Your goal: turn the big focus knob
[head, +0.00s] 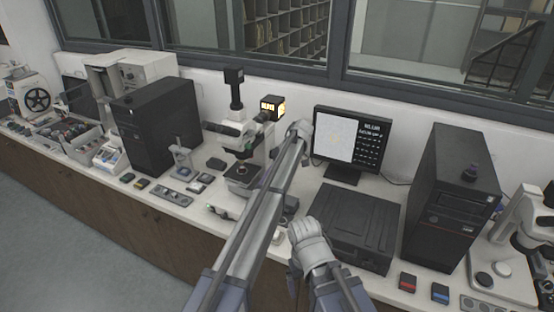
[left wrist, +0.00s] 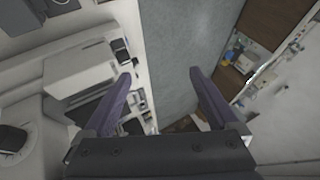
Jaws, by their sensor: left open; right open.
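A microscope (head: 242,133) with a black camera on top and a lit lamp housing (head: 272,107) stands at mid-bench in the head view. My own arm crosses its right and lower side. I cannot make out its big focus knob. A second white microscope (head: 527,212) is cut off at the right edge. My left gripper (left wrist: 160,82) shows in the left wrist view, fingers wide apart and empty.
Black computer towers (head: 158,123) (head: 447,195) flank the middle. A monitor (head: 345,142) stands behind a flat black box (head: 345,225). Small parts (head: 180,195) lie left of the microscope. A red-topped block (head: 407,282) and a blue-topped block (head: 440,292) sit at the front right.

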